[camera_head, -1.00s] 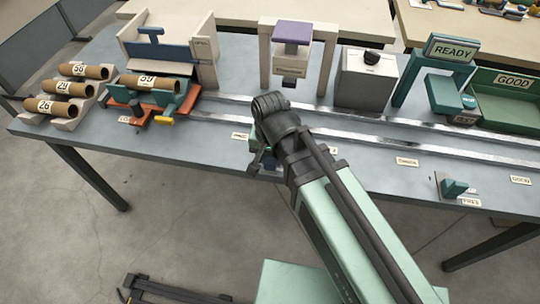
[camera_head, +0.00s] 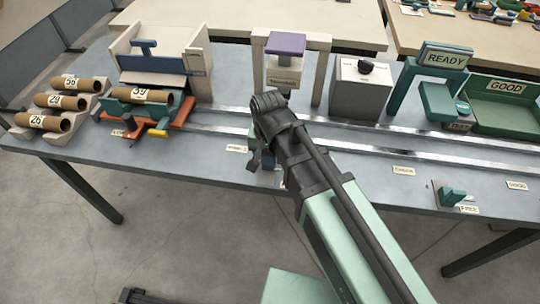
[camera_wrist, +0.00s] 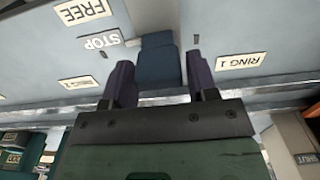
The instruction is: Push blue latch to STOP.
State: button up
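The blue latch (camera_wrist: 158,62) is a dark blue block on the grey table, in the wrist view between and just beyond my fingers. A white STOP label (camera_wrist: 100,40) lies to its left in that view, with a FREE label (camera_wrist: 83,11) farther up and left. My gripper (camera_wrist: 159,70) is open, its two purple fingers on either side of the block, with visible gaps. Whether a finger touches the block cannot be told. In the head view my gripper (camera_head: 262,160) is at the table's front edge, and my own arm hides most of the latch.
RING 1 (camera_wrist: 242,61) and RING 2 (camera_wrist: 78,83) labels flank the latch. A metal rail (camera_head: 350,140) runs behind it. A purple-topped stand (camera_head: 287,45) and a grey box with a black knob (camera_head: 360,88) stand beyond.

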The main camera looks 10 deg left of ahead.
jog(key=shift+o, duration=1.1)
notch_tip(320, 180, up, 11)
jog(key=p, duration=1)
jog(key=shift+f+p, duration=0.1)
jog(key=shift+p, duration=0.3)
jog(key=shift+n, duration=0.3)
jog(key=w+d+m, duration=0.1)
jog(key=d, duration=2.8)
jog(key=shift+w+d+m, duration=0.2)
jog(key=shift+d+m, duration=0.1)
jog(key=shift+d, duration=0.05)
